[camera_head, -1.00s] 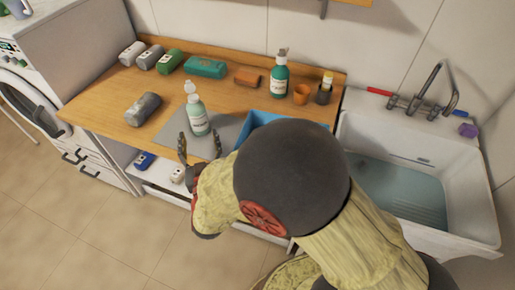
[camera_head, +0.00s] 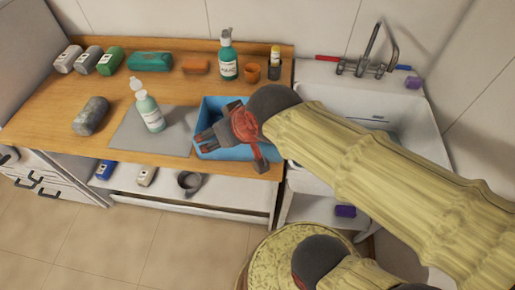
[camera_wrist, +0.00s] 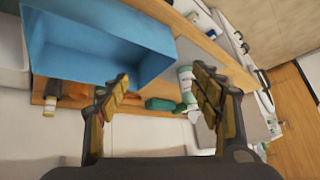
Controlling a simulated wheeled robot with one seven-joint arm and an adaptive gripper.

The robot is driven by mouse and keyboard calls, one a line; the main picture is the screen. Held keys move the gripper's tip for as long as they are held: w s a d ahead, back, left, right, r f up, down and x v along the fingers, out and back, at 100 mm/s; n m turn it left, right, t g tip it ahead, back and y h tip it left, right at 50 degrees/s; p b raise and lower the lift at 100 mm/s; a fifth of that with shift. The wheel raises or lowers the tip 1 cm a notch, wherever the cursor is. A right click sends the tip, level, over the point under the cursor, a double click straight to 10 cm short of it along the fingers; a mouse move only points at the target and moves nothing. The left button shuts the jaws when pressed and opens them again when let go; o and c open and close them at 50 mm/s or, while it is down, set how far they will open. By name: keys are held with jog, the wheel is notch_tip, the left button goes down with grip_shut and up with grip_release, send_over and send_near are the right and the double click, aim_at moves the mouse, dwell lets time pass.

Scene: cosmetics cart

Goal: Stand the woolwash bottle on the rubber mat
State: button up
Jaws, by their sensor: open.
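A green pump bottle with a white pump and white label (camera_head: 150,112) stands upright on the grey mat (camera_head: 128,138); its label is too small to read. It also shows in the wrist view (camera_wrist: 187,84), beyond my fingers and apart from them. A second green bottle with a grey-green pump (camera_head: 228,62) stands at the back of the wooden top, off the mat. I cannot tell from the labels which is woolwash. My gripper (camera_head: 230,141) is open and empty above the blue bin (camera_head: 207,108), right of the mat. Its open fingers (camera_wrist: 163,77) show in the wrist view.
An orange cup (camera_head: 250,72), an orange block (camera_head: 195,67), a teal pack (camera_head: 150,61) and several tubs line the back. A grey roll (camera_head: 91,116) lies left of the mat. A sink (camera_head: 312,95) is at the right. The front-left wooden top is clear.

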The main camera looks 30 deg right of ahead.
jog(key=s+d+g+h, duration=0.1)
jog(key=s+d+g, duration=0.1)
jog(key=s+d, duration=0.3)
jog(key=s, duration=0.3)
jog(key=shift+s+m, duration=0.25)
jog(key=shift+m, duration=0.05)
jog(key=shift+d, duration=0.1)
jog(key=shift+c, duration=1)
